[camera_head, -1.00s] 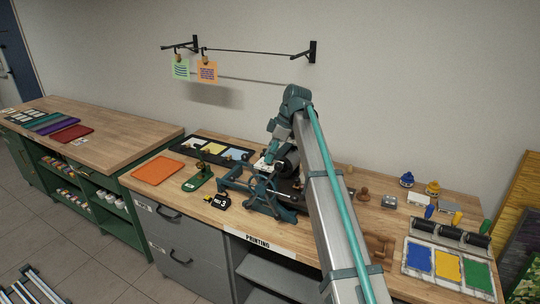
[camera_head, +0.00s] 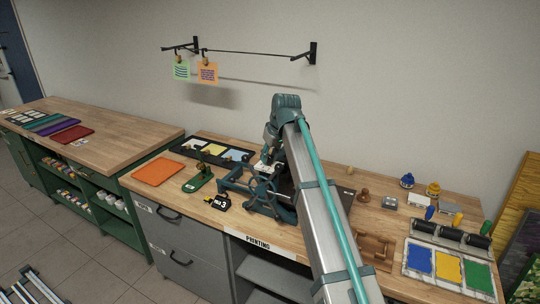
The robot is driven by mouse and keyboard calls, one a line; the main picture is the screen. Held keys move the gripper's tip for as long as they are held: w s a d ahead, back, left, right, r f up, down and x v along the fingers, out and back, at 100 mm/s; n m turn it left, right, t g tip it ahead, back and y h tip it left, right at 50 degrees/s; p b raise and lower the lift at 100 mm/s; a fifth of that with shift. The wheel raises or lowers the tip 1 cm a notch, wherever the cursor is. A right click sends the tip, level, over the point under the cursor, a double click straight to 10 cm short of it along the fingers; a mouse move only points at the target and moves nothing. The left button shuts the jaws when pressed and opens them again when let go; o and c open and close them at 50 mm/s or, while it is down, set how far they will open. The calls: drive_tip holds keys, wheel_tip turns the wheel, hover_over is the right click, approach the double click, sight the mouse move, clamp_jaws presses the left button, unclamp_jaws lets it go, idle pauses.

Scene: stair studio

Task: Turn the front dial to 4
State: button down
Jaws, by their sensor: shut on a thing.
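The green-blue printing press (camera_head: 285,213) stands on the right-hand wooden bench, with a spoked handwheel (camera_head: 264,190) on its near side. My arm reaches over the press from the lower right. My gripper (camera_head: 265,166) points down at the top of the press, just above the handwheel, and is small in the picture. It is shut on a small part there, which appears to be the front dial. The jaws and the gripper hide most of that dial, and its numbers and pointer cannot be read. My arm covers the right part of the press.
A small black item (camera_head: 221,203) with yellow and white markings lies left of the press, near a green stand (camera_head: 199,181) and an orange tray (camera_head: 159,171). A dark tray (camera_head: 184,149) lies behind. Ink slabs (camera_head: 450,268) and rollers are at the right.

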drive_tip(key=m, duration=0.2)
drive_tip(key=m+h, duration=0.1)
drive_tip(key=m, duration=0.1)
drive_tip(key=shift+a+m+t+h, duration=0.15)
drive_tip(key=shift+m+t+h, duration=0.15)
drive_tip(key=shift+t, duration=0.1)
drive_tip(key=m+h, duration=0.1)
drive_tip(key=m, duration=0.2)
drive_tip(key=shift+m+h+p, duration=0.3)
drive_tip(key=shift+m, duration=0.1)
drive_tip(key=m+h, duration=0.1)
drive_tip(key=m, duration=0.2)
drive_tip(key=shift+a+m, duration=0.15)
drive_tip(key=shift+m, duration=0.15)
drive_tip(key=m+h, duration=0.1)
drive_tip(key=m, duration=0.2)
drive_tip(key=shift+w+m+g+h+b, duration=0.1)
drive_tip(key=shift+m+g+h+b, duration=0.2)
drive_tip(key=shift+g+b, duration=0.1)
drive_tip(key=m+g, duration=0.1)
drive_tip(key=m, duration=0.1)
drive_tip(key=m+h+b, duration=0.1)
drive_tip(key=m, duration=0.2)
drive_tip(key=shift+w+a+g, duration=0.1)
drive_tip(key=shift+g, duration=0.3)
drive_tip(key=shift+m+g+b, duration=0.5)
drive_tip(key=shift+m+g, duration=0.2)
drive_tip(key=shift+m, duration=1.4)
